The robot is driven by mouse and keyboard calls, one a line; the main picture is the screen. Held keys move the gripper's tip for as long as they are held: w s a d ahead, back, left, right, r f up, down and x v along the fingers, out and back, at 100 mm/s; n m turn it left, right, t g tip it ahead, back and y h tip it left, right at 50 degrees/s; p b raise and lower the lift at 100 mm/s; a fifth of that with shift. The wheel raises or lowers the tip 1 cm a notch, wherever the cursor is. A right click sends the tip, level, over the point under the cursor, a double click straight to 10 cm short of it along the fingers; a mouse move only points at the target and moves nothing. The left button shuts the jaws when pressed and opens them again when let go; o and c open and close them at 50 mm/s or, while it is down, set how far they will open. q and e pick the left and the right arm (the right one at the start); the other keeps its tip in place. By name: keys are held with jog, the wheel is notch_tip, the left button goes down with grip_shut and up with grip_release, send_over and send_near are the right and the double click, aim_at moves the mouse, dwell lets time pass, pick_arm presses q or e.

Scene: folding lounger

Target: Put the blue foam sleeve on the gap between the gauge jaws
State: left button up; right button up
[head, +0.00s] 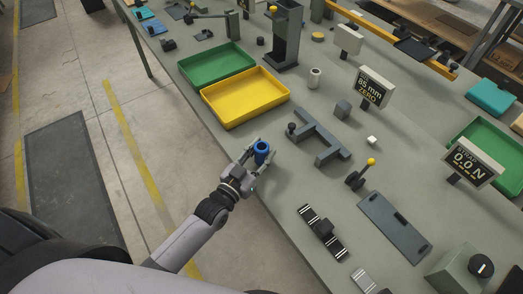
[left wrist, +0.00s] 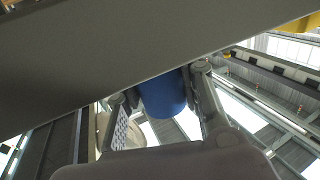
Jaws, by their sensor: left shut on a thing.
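The blue foam sleeve (head: 262,147) is a short upright tube with an open top. My left gripper (head: 261,156) is shut on it near the table's front edge. In the left wrist view the sleeve (left wrist: 163,96) sits between the two fingers, its upper part hidden behind a grey slab (left wrist: 90,60). The gauge appears to be the grey forked fixture (head: 325,145) to the right of the gripper, with a gap between its arms. The held sleeve is apart from it. My right gripper is not in view.
A yellow tray (head: 284,96) and a green tray (head: 190,69) stand behind the gripper. A display (head: 372,85) reads 85 mm ZERO. A yellow-knobbed lever (head: 358,177), a grey plate (head: 395,228) and a striped bar (head: 313,222) lie to the right.

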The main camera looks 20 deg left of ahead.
pick_arm(q)
jog(key=shift+f, duration=0.15)
jog(key=shift+f, duration=0.15)
jog(key=o, duration=0.9)
jog(key=shift+o, duration=0.2)
jog(key=shift+s+f+b, duration=0.1)
jog(key=shift+s+b, duration=0.05)
jog(key=shift+b, duration=0.35)
jog(key=b+v, duration=0.3)
jog(key=v, duration=1.4)
jog(key=shift+r, duration=0.45)
